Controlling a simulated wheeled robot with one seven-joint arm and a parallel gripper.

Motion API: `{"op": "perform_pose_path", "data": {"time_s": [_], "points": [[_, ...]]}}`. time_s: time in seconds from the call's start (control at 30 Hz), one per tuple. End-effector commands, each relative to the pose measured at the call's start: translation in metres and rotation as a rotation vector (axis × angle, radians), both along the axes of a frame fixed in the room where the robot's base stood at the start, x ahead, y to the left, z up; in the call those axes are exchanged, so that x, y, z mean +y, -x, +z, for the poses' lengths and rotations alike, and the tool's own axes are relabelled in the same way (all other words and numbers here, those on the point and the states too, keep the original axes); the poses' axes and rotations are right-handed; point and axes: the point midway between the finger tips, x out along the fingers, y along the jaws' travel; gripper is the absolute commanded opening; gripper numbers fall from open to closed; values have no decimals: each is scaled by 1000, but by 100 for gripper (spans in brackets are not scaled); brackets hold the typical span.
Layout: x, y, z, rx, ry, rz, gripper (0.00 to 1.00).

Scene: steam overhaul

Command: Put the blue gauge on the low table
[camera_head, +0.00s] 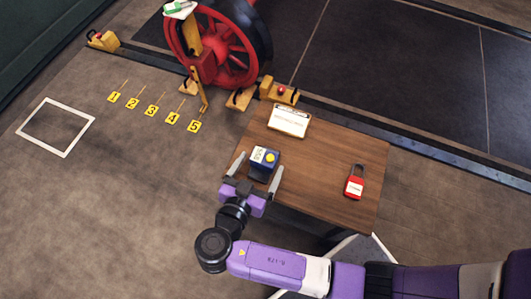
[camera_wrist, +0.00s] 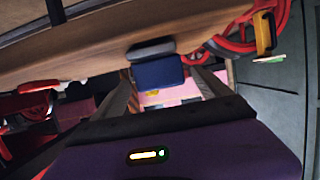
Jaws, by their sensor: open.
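A dark blue box-shaped gauge (camera_head: 264,173) with a white label and a yellow round spot on top stands at the left edge of the wooden table (camera_head: 327,160). My gripper (camera_head: 260,164) is open, with one finger on each side of the gauge. In the wrist view the gauge's blue body (camera_wrist: 158,72) shows between the fingers, with a grey part against the brown table (camera_wrist: 85,55). Whether either finger touches it is not clear. I cannot tell whether this table is the low one.
A red padlock (camera_head: 354,187) lies on the table's right side and a white placard (camera_head: 290,120) at its far edge. A red wheel (camera_head: 218,45) stands behind. Yellow number markers (camera_head: 153,111) and a white floor square (camera_head: 56,127) are at the left, with bare floor around.

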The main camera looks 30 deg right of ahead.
Motion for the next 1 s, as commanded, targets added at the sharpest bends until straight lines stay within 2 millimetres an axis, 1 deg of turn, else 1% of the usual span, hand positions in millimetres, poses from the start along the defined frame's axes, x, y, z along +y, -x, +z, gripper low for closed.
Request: {"op": "perform_pose_path", "data": {"time_s": [0.03, 0.13, 0.23, 0.33, 0.5, 1.0], "points": [[9, 5, 5, -1, -1, 4, 87], [23, 14, 10, -1, -1, 3, 87], [34, 22, 15, -1, -1, 3, 87], [41, 27, 17, -1, -1, 1, 87], [45, 30, 19, -1, -1, 0, 87], [45, 30, 19, -1, -1, 0, 87]]}}
